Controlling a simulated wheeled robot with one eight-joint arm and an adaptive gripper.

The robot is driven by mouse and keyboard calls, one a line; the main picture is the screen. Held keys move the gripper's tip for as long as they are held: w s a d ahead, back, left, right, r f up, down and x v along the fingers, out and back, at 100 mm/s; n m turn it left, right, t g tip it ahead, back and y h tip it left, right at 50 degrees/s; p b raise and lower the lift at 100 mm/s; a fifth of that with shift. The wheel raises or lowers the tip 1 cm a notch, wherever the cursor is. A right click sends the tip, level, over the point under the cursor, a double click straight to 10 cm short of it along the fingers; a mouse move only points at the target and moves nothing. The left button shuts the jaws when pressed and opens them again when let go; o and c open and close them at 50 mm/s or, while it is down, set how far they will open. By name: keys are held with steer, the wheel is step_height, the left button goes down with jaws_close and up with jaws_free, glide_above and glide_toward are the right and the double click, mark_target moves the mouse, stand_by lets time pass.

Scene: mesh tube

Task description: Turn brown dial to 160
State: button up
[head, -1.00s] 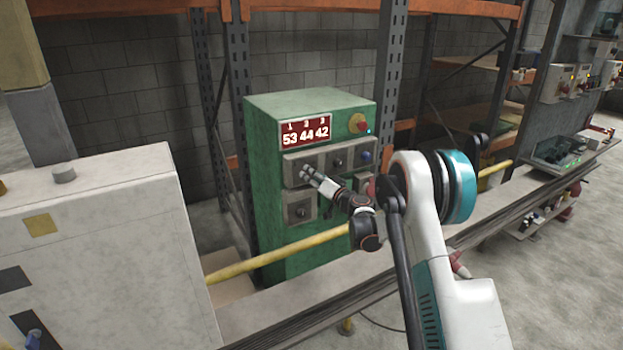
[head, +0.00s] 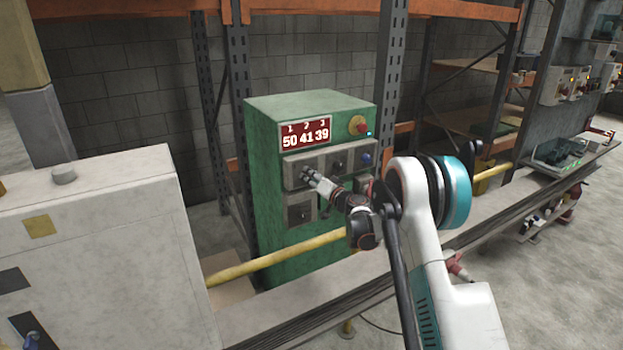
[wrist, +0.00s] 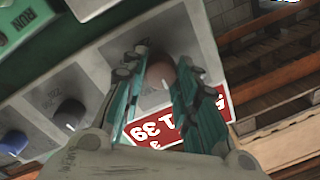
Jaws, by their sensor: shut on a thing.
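The brown dial (wrist: 161,75) sits on a grey plate and shows between my gripper's fingers in the wrist view. My gripper (wrist: 158,68) is shut on it, with one finger on each side. In the head view, my gripper (head: 306,174) reaches the upper left of the green cabinet (head: 259,190) and hides the dial. The red display (head: 306,135) above reads 50, 41 and 39 under the numbers 1, 2 and 3. The dial's scale is too small to read.
A black dial (wrist: 70,113) and a blue dial (wrist: 14,142) sit beside the brown one. A yellow rail (head: 270,265) crosses in front. A pale cabinet (head: 110,240) stands left.

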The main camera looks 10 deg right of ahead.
steer(key=m+b, duration=0.2)
steer(key=m, duration=0.7)
steer(key=shift+f+m+t, duration=0.15)
steer(key=shift+m+t, duration=0.25)
steer(key=shift+b, duration=0.3)
steer(key=o, duration=1.1)
steer(key=shift+c, duration=0.2)
steer(key=v, duration=1.2)
